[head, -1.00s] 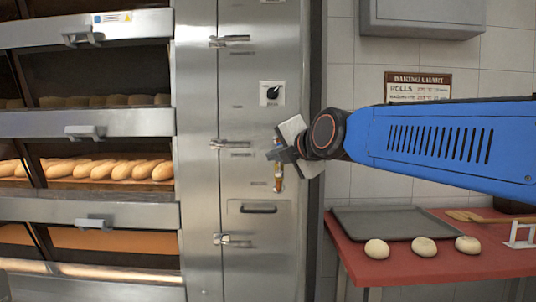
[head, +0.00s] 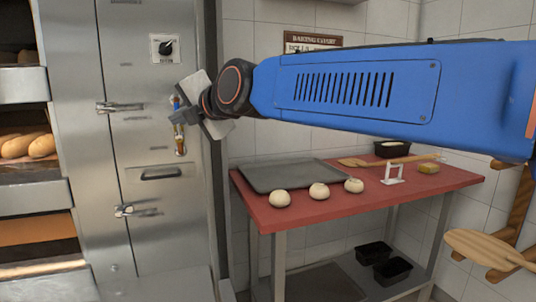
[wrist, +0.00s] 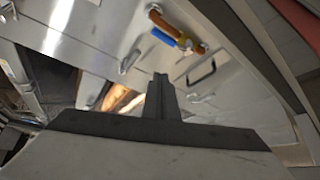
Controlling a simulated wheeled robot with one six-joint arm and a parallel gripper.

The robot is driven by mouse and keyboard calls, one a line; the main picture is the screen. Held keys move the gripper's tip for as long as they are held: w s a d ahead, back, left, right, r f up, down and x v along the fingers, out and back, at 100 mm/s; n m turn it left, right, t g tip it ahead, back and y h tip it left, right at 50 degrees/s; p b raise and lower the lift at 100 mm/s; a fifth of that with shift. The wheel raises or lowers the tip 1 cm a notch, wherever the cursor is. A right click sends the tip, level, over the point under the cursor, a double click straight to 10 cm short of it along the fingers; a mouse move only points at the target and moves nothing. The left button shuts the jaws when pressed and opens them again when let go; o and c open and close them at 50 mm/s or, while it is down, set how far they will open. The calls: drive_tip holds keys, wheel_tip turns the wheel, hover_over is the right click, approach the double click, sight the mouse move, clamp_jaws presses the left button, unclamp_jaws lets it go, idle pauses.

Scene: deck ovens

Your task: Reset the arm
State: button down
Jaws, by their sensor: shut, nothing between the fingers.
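My gripper (head: 176,118) is at the end of my blue arm, in front of the steel oven side panel (head: 144,215) in the head view. In the wrist view my gripper (wrist: 160,80) shows its dark fingers together, with nothing between them. A brass fitting with a blue part (wrist: 177,35) shows on the steel panel beyond the fingers. In the head view the same fitting (head: 180,143) is just below and beside the fingertips. I cannot tell whether the fingers touch it.
A red table (head: 437,183) at the right holds a dark tray (head: 285,175), several dough balls (head: 319,190) and a white stand (head: 393,174). Black tins (head: 391,270) are on its lower shelf. A dial (head: 165,47) and handle (head: 160,173) are on the panel. Deck ovens with bread (head: 28,146) are at left.

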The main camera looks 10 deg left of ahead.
drive_tip(key=w+d+f+m+h, duration=0.15)
drive_tip(key=d+f+m, duration=0.4)
drive_tip(key=d, duration=0.65)
drive_tip(key=d+f+m+h, duration=0.3)
drive_tip(key=d+f+m, duration=0.25)
drive_tip(key=d, duration=0.65)
drive_tip(key=w+d+f+m+h, duration=0.1)
drive_tip(key=d+f+m+h, duration=0.35)
drive_tip(key=d, duration=0.75)
drive_tip(key=s+d+f+m+g+h, duration=0.3)
drive_tip(key=s+d+f+m, duration=1.6)
drive_tip(key=s+d+f, duration=0.3)
drive_tip(key=d+f, duration=0.2)
drive_tip(key=d, duration=0.2)
drive_tip(key=shift+f+h, duration=0.2)
drive_tip(key=shift+h, duration=0.2)
